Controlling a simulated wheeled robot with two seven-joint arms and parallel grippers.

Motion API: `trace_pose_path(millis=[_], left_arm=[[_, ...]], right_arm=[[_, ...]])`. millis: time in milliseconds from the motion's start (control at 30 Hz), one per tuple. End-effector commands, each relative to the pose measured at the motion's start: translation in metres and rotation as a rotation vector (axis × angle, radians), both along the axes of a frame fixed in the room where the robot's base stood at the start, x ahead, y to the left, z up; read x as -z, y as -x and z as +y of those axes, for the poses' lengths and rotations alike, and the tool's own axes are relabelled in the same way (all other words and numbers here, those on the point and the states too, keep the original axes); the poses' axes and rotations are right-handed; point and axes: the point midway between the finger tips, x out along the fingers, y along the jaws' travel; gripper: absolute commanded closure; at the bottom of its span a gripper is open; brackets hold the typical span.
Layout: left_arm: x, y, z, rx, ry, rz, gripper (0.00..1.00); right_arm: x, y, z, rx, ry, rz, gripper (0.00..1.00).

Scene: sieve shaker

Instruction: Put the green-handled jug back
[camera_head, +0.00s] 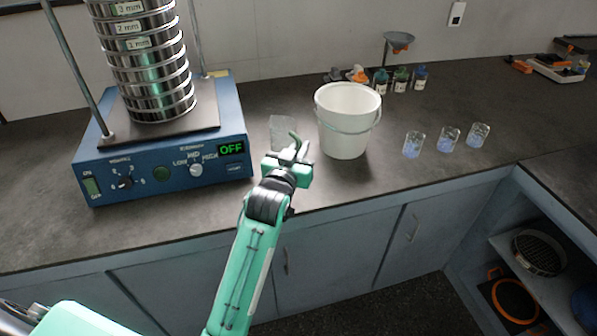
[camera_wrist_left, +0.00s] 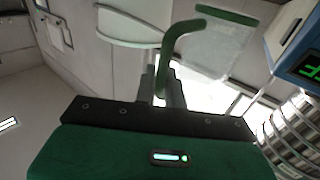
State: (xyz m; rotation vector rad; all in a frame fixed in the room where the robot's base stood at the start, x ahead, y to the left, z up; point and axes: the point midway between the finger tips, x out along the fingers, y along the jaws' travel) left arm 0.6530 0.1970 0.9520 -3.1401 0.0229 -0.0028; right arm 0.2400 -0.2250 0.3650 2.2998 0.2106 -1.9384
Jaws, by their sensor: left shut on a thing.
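The clear jug (camera_head: 283,128) is next to the front right of the sieve shaker, left of the white bucket. Its green handle (camera_head: 295,140) points toward me. My left gripper (camera_head: 290,158) is shut on this handle. In the left wrist view the fingers (camera_wrist_left: 168,95) close on the handle (camera_wrist_left: 178,50), and the see-through jug body (camera_wrist_left: 215,48) lies beyond it. I cannot tell whether the jug's base touches the counter. The gripper hides part of the jug in the head view. My right gripper is not in view.
The blue sieve shaker (camera_head: 165,150) with stacked sieves reads OFF. The white bucket (camera_head: 345,140) stands close on the right. Three small glasses (camera_head: 447,140) stand further right, with small bottles (camera_head: 400,80) behind. The counter's front edge is just below the gripper.

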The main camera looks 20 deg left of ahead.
Motion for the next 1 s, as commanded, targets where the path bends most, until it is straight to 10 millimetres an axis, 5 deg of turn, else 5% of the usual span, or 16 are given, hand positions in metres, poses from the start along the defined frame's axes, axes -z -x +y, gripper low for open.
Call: trace_pose_path(millis=[500,933,1000], left_arm=[[0.066,0.0,0.0,-0.001,0.0,0.0,1.0],[0.073,0.0,0.0,-0.001,0.0,-0.001,1.0],[0.073,0.0,0.0,-0.001,0.0,-0.001,0.75]], right_arm=[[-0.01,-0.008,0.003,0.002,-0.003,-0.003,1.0],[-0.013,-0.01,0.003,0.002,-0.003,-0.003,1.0],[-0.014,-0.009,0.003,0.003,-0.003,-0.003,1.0]])
